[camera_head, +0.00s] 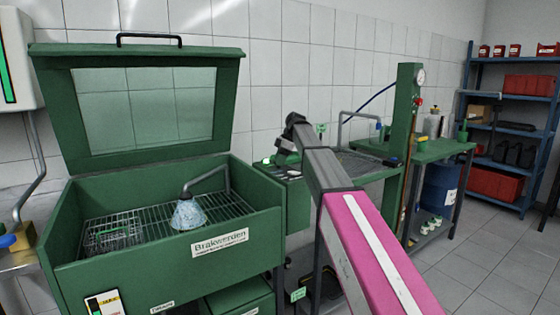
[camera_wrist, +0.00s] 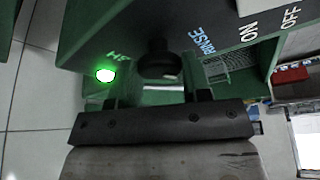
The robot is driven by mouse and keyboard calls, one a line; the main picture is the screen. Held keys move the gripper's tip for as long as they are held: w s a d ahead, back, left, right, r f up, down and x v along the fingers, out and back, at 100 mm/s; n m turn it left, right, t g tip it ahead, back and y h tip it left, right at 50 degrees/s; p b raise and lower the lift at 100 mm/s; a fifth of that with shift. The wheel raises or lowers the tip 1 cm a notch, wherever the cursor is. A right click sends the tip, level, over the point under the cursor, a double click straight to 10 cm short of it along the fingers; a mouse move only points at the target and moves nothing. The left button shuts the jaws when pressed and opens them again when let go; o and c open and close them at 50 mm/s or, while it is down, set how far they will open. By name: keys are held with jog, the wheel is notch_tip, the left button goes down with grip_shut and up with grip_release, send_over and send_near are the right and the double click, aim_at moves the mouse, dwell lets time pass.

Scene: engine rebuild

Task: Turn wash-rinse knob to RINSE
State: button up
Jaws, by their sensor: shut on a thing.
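The black wash-rinse knob (camera_wrist: 158,58) is on a green control panel in the wrist view, with the word RINSE up and to its right. A partly readable label stands on its left. My gripper (camera_wrist: 160,92) is at the knob, its two dark fingers on either side and shut on it. The fingertip contact is hard to see. The knob's pointer cannot be made out, so its setting is unclear.
A green parts washer (camera_head: 262,232) with raised lid stands at left. A gauge column (camera_head: 408,150) stands right of my arm. Floor is clear at right.

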jog(key=shift+n, duration=0.3)
jog(key=o, duration=0.9)
jog(key=v, duration=1)
jog(key=shift+w+d+r, duration=0.1)
jog(key=shift+w+r, duration=0.05)
jog(key=shift+r, duration=0.25)
jog(key=shift+d, duration=0.1)
